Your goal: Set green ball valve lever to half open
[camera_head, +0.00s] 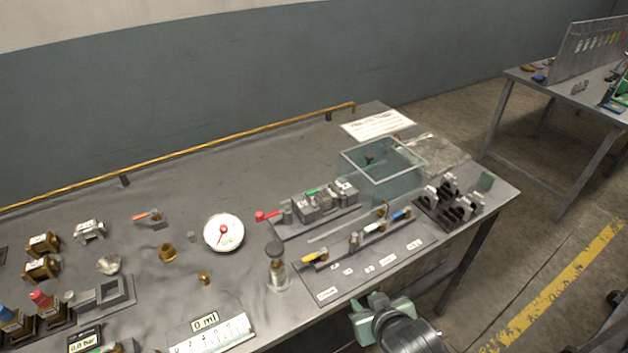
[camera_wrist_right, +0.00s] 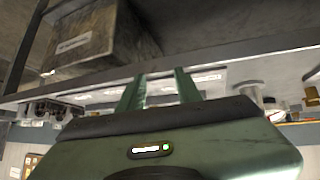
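A small green lever (camera_head: 313,191) lies on a grey valve block (camera_head: 322,204) on the bench's right part, just left of a glass tank. Its exact angle is too small to tell. A red lever (camera_head: 267,215) is at the left end of the same row. My right gripper (camera_head: 377,303) is at the bench's front edge, well short of the green lever and touching nothing that I can see. In the right wrist view its two green fingers (camera_wrist_right: 160,88) stand apart with nothing between them. My left gripper is not in view.
A front row holds a yellow lever (camera_head: 315,256) and a blue lever (camera_head: 401,214) on a labelled plate. A glass tank (camera_head: 383,172) and a black rack (camera_head: 450,205) stand to the right. A dark-topped cylinder (camera_head: 277,268) and a dial gauge (camera_head: 223,233) stand left.

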